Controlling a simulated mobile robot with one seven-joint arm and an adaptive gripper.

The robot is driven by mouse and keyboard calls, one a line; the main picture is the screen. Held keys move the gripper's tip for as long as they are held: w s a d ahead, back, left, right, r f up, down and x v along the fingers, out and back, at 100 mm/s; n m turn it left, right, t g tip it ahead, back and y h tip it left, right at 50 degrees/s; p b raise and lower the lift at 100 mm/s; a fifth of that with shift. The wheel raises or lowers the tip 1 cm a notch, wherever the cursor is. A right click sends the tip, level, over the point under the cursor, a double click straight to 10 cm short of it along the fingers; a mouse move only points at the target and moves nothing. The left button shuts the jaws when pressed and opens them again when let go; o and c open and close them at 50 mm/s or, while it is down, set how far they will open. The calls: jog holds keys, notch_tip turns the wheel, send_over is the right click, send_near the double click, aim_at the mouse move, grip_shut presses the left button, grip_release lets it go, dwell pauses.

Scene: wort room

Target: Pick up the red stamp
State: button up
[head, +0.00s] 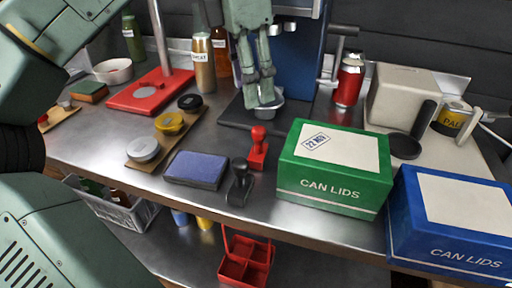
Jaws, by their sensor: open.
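The red stamp (258,149) stands upright on the steel bench, between the blue-purple ink pad and the green box. A black stamp (239,183) stands just in front of it, to its left. My gripper (265,98) points down behind the red stamp, farther back over a small metal cup (267,106) on a dark base. Its fingers look apart from the red stamp. I cannot tell whether they touch the cup.
The ink pad (197,170) lies left of the stamps. A green CAN LIDS box (333,184) stands close on the right, with a blue box (450,240) beyond. A red can (348,80) stands behind.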

aim_at(258, 128)
jog(key=f, duration=0.3)
jog(key=d+f, duration=0.1)
jog(key=f, duration=0.2)
jog(key=f+p, duration=0.1)
jog(key=f, duration=0.3)
jog(key=shift+d+f, duration=0.1)
jog(key=shift+d, duration=0.2)
jog(key=shift+c, duration=0.2)
grip_shut()
